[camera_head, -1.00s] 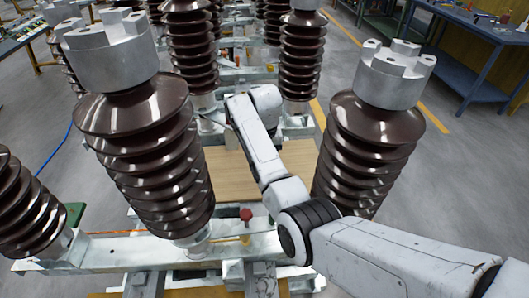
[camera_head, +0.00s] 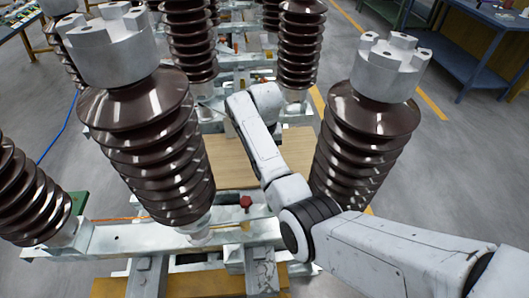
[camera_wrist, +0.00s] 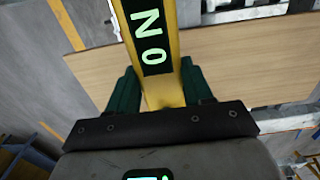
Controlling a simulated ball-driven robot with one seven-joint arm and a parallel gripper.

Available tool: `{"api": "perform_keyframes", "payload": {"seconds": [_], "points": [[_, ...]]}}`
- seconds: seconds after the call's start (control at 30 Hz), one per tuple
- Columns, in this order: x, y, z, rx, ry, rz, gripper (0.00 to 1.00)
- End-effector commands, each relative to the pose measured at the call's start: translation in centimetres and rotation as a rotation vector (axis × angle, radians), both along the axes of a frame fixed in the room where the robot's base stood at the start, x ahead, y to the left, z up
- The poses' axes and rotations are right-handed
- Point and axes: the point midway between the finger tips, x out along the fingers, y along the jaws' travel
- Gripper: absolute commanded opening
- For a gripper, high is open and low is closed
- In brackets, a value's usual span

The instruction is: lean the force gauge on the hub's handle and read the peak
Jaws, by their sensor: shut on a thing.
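In the wrist view my gripper (camera_wrist: 160,95) has dark green fingers shut on a yellow bar (camera_wrist: 163,95). The bar carries a black panel (camera_wrist: 148,30) with pale glowing letters, and looks like the force gauge. It runs up past the top edge, so its far end is out of view. In the head view my gripper and the gauge are hidden behind my arm. I cannot pick out the hub or its handle for certain. A red knob (camera_head: 246,201) stands on the near metal frame. No peak reading is legible.
Brown ribbed insulators with metal caps stand left (camera_head: 150,145) and right (camera_head: 370,135) of my arm. A wooden board (camera_head: 228,160) lies between them and also shows in the wrist view (camera_wrist: 235,55). A blue workbench (camera_head: 470,45) stands at the back right, with clear floor before it.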

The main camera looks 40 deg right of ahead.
Motion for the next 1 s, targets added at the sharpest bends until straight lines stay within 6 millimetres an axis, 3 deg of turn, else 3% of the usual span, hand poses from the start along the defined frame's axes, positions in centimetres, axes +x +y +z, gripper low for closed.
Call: {"api": "perform_keyframes", "payload": {"seconds": [1.0], "points": [[-0.57, 0.45, 0.13, -0.001, -0.001, 0.0, 0.0]]}}
